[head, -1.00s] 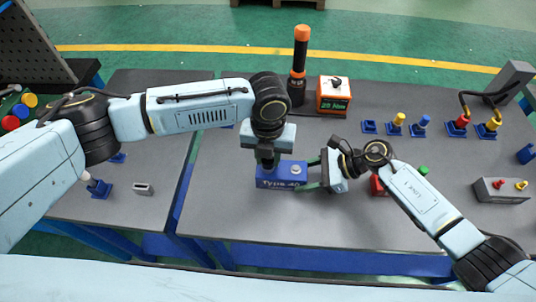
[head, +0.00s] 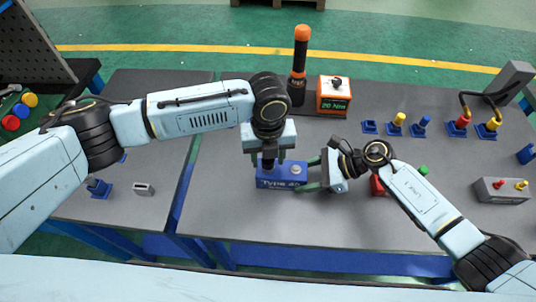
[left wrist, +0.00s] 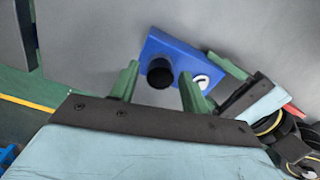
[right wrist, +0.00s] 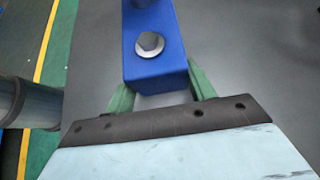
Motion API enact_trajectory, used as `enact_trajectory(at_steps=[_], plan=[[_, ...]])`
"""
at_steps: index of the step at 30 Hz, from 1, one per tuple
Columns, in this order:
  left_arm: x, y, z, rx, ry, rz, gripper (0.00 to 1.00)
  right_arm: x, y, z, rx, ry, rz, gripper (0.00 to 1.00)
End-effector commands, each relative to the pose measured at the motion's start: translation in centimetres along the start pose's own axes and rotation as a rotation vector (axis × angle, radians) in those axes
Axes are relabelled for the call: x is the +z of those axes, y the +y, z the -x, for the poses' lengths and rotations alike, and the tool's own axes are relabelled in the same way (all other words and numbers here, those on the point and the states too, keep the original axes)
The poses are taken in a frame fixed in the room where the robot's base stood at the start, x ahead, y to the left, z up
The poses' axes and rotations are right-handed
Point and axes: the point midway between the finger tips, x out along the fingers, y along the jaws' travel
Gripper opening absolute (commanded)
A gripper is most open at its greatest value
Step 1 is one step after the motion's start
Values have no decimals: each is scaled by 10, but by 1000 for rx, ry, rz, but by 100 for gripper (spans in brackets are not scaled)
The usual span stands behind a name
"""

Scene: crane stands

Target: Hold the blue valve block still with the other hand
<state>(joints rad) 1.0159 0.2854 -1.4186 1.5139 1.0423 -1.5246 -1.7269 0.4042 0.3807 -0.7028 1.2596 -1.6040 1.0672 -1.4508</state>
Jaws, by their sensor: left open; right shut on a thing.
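The blue valve block (head: 281,183), marked "Type 40", lies on the grey bench in the head view. It has a silver bolt (right wrist: 150,44) near its right end and a black round plug (left wrist: 160,76) standing at its left end. My right gripper (head: 313,174) is shut on the block's right end, one green finger on each side, as the right wrist view (right wrist: 157,92) also shows. My left gripper (left wrist: 158,84) is open above the block, its green fingers apart on either side of the black plug. In the head view its fingers are partly hidden.
Behind the block stand an orange-capped black tool (head: 299,65) and an orange box with a green display (head: 334,100). A red part (head: 378,186) lies under my right forearm. Blue holders (head: 397,126) and a grey box (head: 501,190) are to the right. The bench front is clear.

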Motion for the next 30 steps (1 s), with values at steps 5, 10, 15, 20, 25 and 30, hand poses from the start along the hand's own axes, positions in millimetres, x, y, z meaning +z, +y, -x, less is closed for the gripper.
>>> enact_trajectory(at_steps=[5,10,15,20,25,30], plan=[[0,0,0,0,1,143,46,1,0,0,0,-1,0,24],[0,0,0,-1,1,246,46,1,0,0,0,-1,0,24],[-1,0,0,-1,2,472,46,1,0,0,0,-1,0,24],[-1,0,0,0,1,594,46,1,0,0,0,-1,0,24],[-1,0,0,-1,1,698,46,1,0,0,0,-1,1,24],[-1,0,0,0,2,925,46,1,0,0,0,-1,0,24]])
